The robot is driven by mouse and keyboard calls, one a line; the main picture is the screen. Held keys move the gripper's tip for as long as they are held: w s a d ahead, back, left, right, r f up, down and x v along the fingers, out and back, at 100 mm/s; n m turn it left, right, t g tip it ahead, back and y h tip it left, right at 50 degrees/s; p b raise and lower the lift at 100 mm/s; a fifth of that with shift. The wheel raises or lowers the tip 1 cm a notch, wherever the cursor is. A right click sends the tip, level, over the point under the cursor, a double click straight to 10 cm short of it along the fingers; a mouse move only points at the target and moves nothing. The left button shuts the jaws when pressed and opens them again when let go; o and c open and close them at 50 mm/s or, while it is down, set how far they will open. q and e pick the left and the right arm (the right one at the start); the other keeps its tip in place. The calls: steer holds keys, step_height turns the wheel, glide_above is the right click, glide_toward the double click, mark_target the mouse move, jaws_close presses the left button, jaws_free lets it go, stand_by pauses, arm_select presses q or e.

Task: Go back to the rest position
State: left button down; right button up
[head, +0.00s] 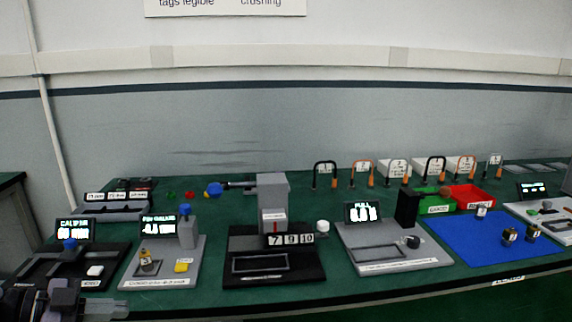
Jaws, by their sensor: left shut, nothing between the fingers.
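My left gripper (112,308) shows at the bottom left corner, low in front of the bench edge. It is shut and empty, apart from the nearby devices, and partly cut off by the frame. My right gripper is not in view. The green bench (330,290) stretches across the view.
On the bench from left stand a caliper station (70,265), a grey station with a display (165,260), a black press-like station (273,255) and a pull tester (390,245). A blue mat (480,250) holds small parts. Red (470,197) and green (436,203) bins stand behind it.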

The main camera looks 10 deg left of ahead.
arm_select(q)
steer(key=s+d+f+n+t+y+p, duration=0.15)
steer(key=s+d+f+n+y, duration=0.3)
steer(key=f, duration=0.45)
steer(key=s+d+f+n+t+y, duration=0.3)
steer(key=s+d+f+n, duration=0.25)
steer(key=f, duration=0.35)
steer(key=s+d+f+n+g, duration=0.1)
steer(key=s+d+f+g, duration=0.1)
steer(key=d, duration=0.7)
steer(key=shift+s+f+g+p, duration=0.35)
steer(key=shift+s+f+p, duration=0.05)
steer(key=shift+s+f, duration=0.1)
